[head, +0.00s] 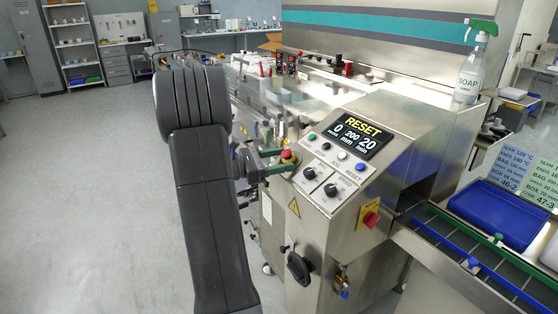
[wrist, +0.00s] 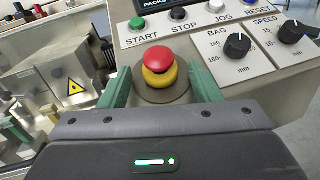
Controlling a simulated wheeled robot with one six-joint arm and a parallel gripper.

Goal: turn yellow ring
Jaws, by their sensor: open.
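The yellow ring (wrist: 160,77) sits under a red mushroom button on a round grey base on the control panel. In the wrist view it shows as a yellow band below the red button (wrist: 160,60). My gripper (wrist: 160,88) is open, with one green finger on each side of the button and ring. Whether the fingers touch the ring I cannot tell. In the head view my gripper (head: 281,162) reaches the panel's left edge from the left, and the red button (head: 287,155) shows between its fingers. The ring is small and partly hidden there.
The sloped panel has START, STOP, JOG and RESET buttons, a BAG knob (wrist: 237,46) and a SPEED knob (wrist: 291,31) close to the right. The display (head: 352,136) reads RESET. A red knob on a yellow plate (head: 370,219) and a black handle (head: 298,267) sit lower down.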

